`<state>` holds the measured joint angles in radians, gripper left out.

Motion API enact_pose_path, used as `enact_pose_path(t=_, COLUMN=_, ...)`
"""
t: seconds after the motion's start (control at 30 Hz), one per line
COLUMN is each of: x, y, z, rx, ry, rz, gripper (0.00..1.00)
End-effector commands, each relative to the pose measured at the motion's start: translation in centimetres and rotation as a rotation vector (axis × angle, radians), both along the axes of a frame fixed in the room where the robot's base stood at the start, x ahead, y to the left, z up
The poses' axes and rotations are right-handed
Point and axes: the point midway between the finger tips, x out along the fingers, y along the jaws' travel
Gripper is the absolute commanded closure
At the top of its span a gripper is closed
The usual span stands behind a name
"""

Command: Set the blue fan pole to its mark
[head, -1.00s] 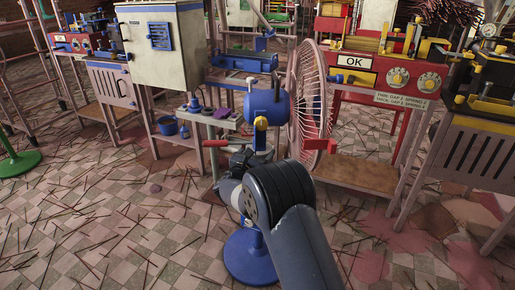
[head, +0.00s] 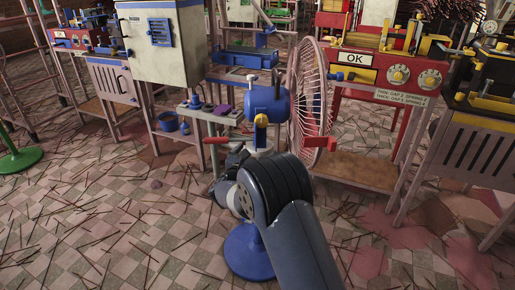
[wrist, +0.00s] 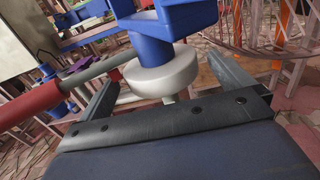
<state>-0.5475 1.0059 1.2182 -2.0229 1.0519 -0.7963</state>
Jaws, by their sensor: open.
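The blue fan (head: 266,103) has a blue motor housing, a pink wire cage and a round blue base (head: 248,256). My arm hides most of its pole in the head view. In the wrist view, a pale collar (wrist: 163,74) sits below the blue housing (wrist: 165,18), with a thin pale pole part under it. My gripper (wrist: 166,78) is open, with one finger on each side of the collar and pole; I cannot tell whether either touches. A red-ended bar (wrist: 28,104) crosses by the left finger. I cannot make out a mark on the pole.
A pale cabinet (head: 150,45) and a workbench with blue parts stand behind the fan. A red machine with an OK sign (head: 355,58) is at the right. A green round base (head: 15,161) is at far left. Thin sticks litter the open tiled floor.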

Motion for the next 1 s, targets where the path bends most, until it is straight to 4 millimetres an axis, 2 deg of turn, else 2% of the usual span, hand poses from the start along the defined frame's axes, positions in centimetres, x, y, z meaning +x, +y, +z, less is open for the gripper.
enact_pose_path(t=0.2, x=-4.4, y=1.8, z=0.3, rx=-0.001, ry=0.003, rz=0.005, gripper=0.0)
enact_pose_path(t=0.4, x=-6.9, y=2.6, z=0.1, rx=0.0, ry=0.002, rz=0.002, gripper=0.0)
enact_pose_path(t=0.53, x=-7.6, y=2.8, z=0.1, rx=0.0, ry=0.0, rz=0.001, gripper=0.0)
enact_pose_path(t=0.8, x=-7.7, y=2.8, z=0.0, rx=0.001, ry=0.0, rz=0.0, gripper=0.0)
enact_pose_path(t=1.0, x=-6.8, y=2.5, z=-0.1, rx=0.001, ry=0.001, rz=-0.001, gripper=0.0)
